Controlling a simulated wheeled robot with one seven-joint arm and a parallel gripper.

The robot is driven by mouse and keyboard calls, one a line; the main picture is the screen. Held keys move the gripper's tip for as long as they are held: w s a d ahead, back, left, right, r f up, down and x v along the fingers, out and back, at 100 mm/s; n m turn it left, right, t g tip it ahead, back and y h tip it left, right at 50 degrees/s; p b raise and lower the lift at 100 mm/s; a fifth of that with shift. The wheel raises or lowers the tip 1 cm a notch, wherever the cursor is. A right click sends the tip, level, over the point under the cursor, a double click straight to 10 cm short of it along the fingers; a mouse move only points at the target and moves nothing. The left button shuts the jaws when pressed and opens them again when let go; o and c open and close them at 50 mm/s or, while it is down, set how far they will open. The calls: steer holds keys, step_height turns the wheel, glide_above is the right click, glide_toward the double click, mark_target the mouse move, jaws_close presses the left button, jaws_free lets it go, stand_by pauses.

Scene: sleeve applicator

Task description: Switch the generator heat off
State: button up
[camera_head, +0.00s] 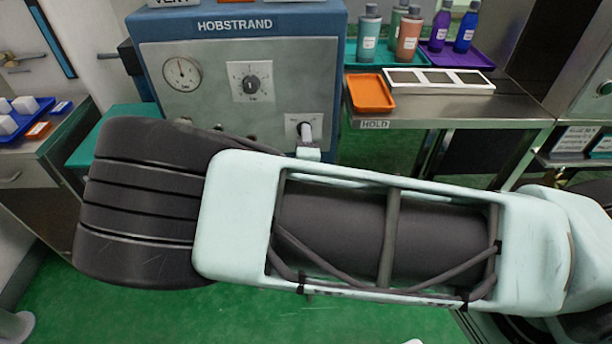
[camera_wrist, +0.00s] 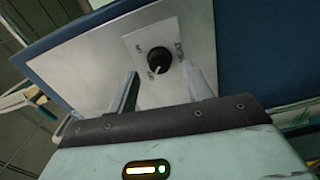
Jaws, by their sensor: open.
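The generator is a blue cabinet (camera_head: 335,30) marked HOBSTRAND with a grey metal front panel (camera_head: 300,75). Low at the panel's right is a white plate (camera_head: 291,119), mostly behind my gripper (camera_head: 306,131). In the wrist view, a round black knob (camera_wrist: 159,60) sits on a white square plate (camera_wrist: 140,43) with small unreadable marks. Its pale pointer line points toward the picture's bottom. My gripper (camera_wrist: 160,76) is open, with one finger at each side of the knob and nothing between them but the view of it. Contact cannot be told.
Above are a round gauge (camera_head: 182,74) and another dial (camera_head: 250,84). My arm hides the panel's lower part. To the right, a steel table (camera_head: 455,108) holds an orange tray (camera_head: 371,93), a white-framed strip (camera_head: 440,80) and several bottles. A blue tray (camera_head: 32,117) is at left.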

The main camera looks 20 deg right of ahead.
steer(key=b+v, duration=0.1)
steer(key=v, duration=1.3)
steer(key=shift+s, duration=0.3)
steer(key=shift+a, duration=0.1)
steer(key=s+a+f+m+g+y+p, duration=0.2)
steer(key=a+f+m+g+y, duration=0.15)
steer(key=g, duration=0.45)
steer(key=s+a+r+m+g+y+p, duration=0.2)
steer(key=s+a+r+m+g+y, duration=0.15)
steer(key=s+a+r+g, duration=0.2)
steer(key=s+d+r+g, duration=0.1)
steer(key=s+d+r, duration=0.1)
steer(key=r, duration=0.3)
steer(key=s+d+r+n+g+p, duration=0.1)
steer(key=s+d+r, duration=0.2)
steer(key=r, duration=0.3)
steer(key=s+d+r+g+p, duration=0.1)
steer(key=s+d+r, duration=0.2)
steer(key=r, duration=0.3)
steer(key=shift+s+g+h, duration=0.35)
steer(key=shift+s+h, duration=0.05)
steer(key=shift+s, duration=0.25)
